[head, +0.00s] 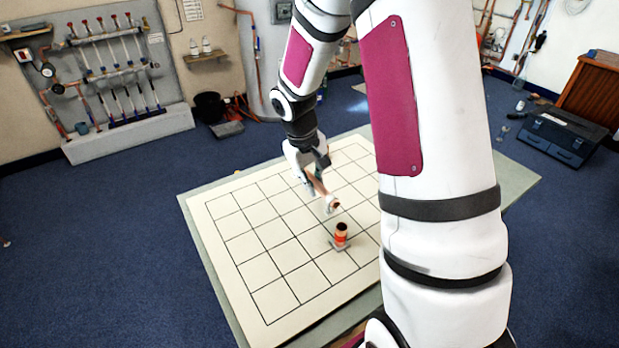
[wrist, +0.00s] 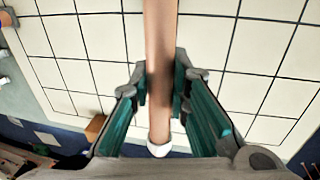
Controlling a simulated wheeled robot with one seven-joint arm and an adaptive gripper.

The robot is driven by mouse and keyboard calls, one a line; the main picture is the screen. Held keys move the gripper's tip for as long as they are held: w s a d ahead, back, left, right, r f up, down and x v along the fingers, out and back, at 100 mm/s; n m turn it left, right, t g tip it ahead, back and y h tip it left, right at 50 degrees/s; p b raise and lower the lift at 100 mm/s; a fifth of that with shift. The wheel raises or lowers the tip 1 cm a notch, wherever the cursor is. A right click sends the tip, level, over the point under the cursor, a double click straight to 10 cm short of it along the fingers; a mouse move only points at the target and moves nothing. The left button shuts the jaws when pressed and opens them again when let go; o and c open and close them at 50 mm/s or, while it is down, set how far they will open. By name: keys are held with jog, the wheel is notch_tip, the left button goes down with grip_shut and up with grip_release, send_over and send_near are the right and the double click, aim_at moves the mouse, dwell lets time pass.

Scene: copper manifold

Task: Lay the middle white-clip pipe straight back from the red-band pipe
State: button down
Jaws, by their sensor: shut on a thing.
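My gripper (head: 314,176) is shut on a copper pipe (head: 319,187) over the gridded board. In the wrist view the pipe (wrist: 159,45) runs lengthwise between the finger pads of my gripper (wrist: 160,85). A white clip (head: 330,204) sits around the pipe's near end; it also shows at the bottom of the wrist view (wrist: 158,148). The red-band pipe (head: 341,236) is a short copper piece on a small grey base on the board. The held pipe's near end is just behind it in the head view, apart from it. I cannot tell the height of the held pipe.
The cream gridded board (head: 240,250) lies on a larger greenish mat (head: 520,178), its visible squares mostly bare. My arm hides its right part. A blue toolbox (head: 555,138) stands at right on blue carpet. A pipe rack (head: 115,65) stands at back left.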

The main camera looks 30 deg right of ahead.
aim_at(315, 212)
jog(key=shift+f+b, duration=2.4)
jog(key=shift+f, duration=1.35)
jog(key=shift+f+b, duration=0.3)
jog(key=shift+f, duration=0.05)
jog(key=c, duration=1.4)
grip_release()
jog(key=shift+c, duration=0.2)
jog(key=shift+r+p, duration=3.15)
jog(key=shift+r, duration=1.35)
